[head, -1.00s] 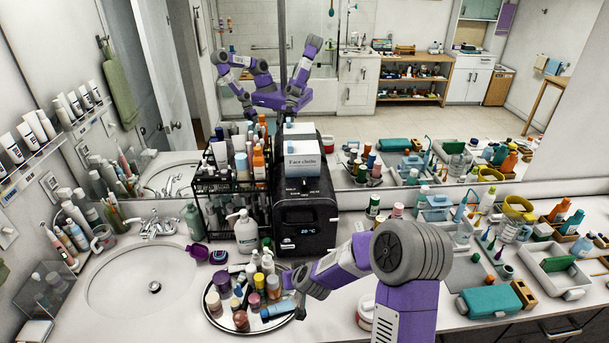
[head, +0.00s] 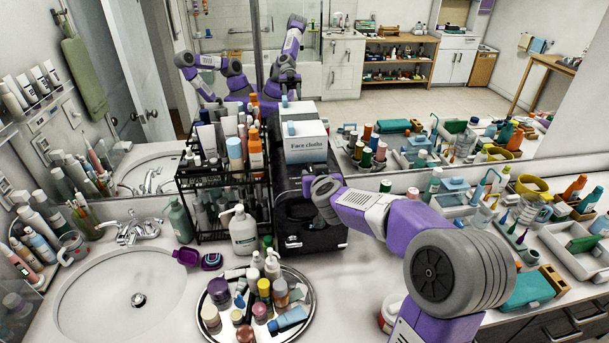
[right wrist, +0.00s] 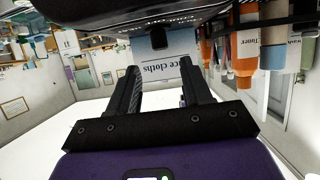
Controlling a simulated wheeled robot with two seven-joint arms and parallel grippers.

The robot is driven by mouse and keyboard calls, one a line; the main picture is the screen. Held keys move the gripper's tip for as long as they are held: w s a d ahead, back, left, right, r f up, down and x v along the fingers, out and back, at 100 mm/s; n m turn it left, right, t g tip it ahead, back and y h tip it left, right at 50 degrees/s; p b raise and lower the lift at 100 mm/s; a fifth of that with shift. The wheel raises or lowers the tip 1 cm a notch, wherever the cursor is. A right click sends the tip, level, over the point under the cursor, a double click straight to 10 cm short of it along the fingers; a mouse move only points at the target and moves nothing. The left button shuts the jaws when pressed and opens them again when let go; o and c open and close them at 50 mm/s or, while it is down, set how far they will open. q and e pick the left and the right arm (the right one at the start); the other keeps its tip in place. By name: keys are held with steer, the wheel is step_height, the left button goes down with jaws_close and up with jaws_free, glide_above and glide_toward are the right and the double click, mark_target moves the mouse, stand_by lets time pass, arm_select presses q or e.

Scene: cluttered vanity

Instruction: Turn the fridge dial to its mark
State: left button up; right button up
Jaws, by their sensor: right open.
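The small black fridge (head: 312,238) stands on the counter by the mirror, right of the black rack. My right arm reaches in from the lower right, and its wrist end covers the upper front of the fridge in the head view. The dial and its mark cannot be made out in either view. In the right wrist view my right gripper (right wrist: 160,66) is open, with nothing between its fingers. A dark body with white upside-down lettering, which looks like the fridge (right wrist: 150,20), fills the top of that view, close to the fingertips. My left gripper is not directly in view.
A face cloths box (head: 304,142) sits on top of the fridge. The black rack (head: 228,184) with bottles stands against its left side. A white pump bottle (head: 243,232) and a round tray (head: 306,318) of cosmetics are in front. Bins and bottles crowd the right counter.

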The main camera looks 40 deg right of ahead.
mark_target(311, 169)
steer(key=shift+w+f, duration=0.4)
steer(key=shift+w, duration=0.1)
steer(key=shift+w+d+f, duration=0.15)
steer(key=shift+w+d, duration=0.25)
steer(key=shift+w, duration=0.05)
steer(key=shift+x, duration=2.75)
jaws_close()
